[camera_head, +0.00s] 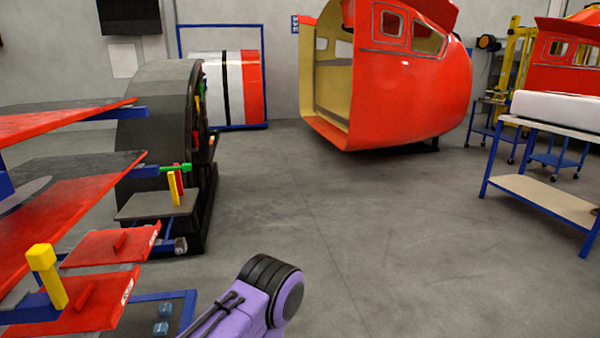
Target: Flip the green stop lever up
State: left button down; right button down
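A small green lever (176,168) shows left of centre, at the front of a dark rounded machine. It lies roughly level and points right from the end of a blue bar (148,171). A yellow upright piece (173,190) and a red one stand just below it. A purple and black arm link of mine (262,295) enters from the bottom edge, well below and right of the lever. Neither of my grippers is in view.
Red panels on blue frames (70,215) fill the left side. A yellow handle (46,275) stands at lower left. An orange train nosecone (405,85) stands at the back. A blue-framed bench (545,195) is at right. The middle floor is clear.

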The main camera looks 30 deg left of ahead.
aim_at(185, 167)
jog(key=u, duration=0.2)
jog(key=i, duration=1.65)
jog(key=u, duration=1.25)
jog(key=i, duration=0.9)
jog(key=u, duration=1.15)
